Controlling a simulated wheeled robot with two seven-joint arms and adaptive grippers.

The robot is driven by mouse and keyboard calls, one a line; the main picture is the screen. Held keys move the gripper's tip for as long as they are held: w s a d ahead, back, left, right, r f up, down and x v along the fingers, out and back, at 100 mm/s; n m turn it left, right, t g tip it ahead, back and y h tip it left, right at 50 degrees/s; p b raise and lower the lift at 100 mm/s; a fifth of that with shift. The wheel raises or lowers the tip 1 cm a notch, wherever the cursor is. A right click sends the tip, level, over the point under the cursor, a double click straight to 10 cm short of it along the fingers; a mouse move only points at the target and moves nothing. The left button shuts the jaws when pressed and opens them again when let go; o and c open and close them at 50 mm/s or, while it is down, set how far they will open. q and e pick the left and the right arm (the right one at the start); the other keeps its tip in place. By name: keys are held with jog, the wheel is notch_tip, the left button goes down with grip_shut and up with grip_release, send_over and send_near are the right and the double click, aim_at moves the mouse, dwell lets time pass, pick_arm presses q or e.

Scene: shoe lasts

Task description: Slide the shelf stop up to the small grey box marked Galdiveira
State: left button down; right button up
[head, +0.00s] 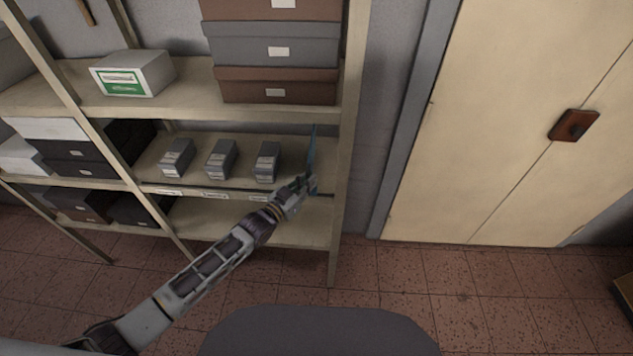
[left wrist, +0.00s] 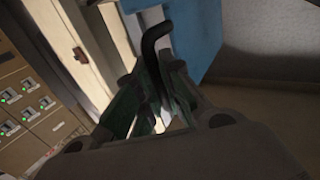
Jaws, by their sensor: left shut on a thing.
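The shelf stop, a thin blue upright plate (head: 312,150), stands at the right end of the middle shelf (head: 290,176). It also shows in the left wrist view as a blue panel (left wrist: 198,38) with a black bent handle (left wrist: 155,42). My left gripper (head: 309,184) is at the shelf's front edge, shut on the stop's handle. Three small grey boxes, left (head: 176,157), middle (head: 221,159) and right (head: 267,162), stand spaced apart to the left of the stop. Their labels are too small to read, so I cannot tell which is Galdiveira. My right gripper is not in view.
A shelf post (head: 338,215) stands just right of the stop. The shelf between the right grey box and the stop looks clear. Larger brown and grey boxes (head: 277,47) are stacked on the shelf above. A cream cabinet (head: 500,130) stands farther right.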

pick_arm(q)
jog(key=a, duration=0.9)
jog(key=shift+w+a, duration=0.15)
jog(key=shift+a, duration=0.05)
jog(key=shift+f, duration=0.1)
jog(key=c, duration=1.8)
grip_release()
jog(key=shift+v, duration=6)
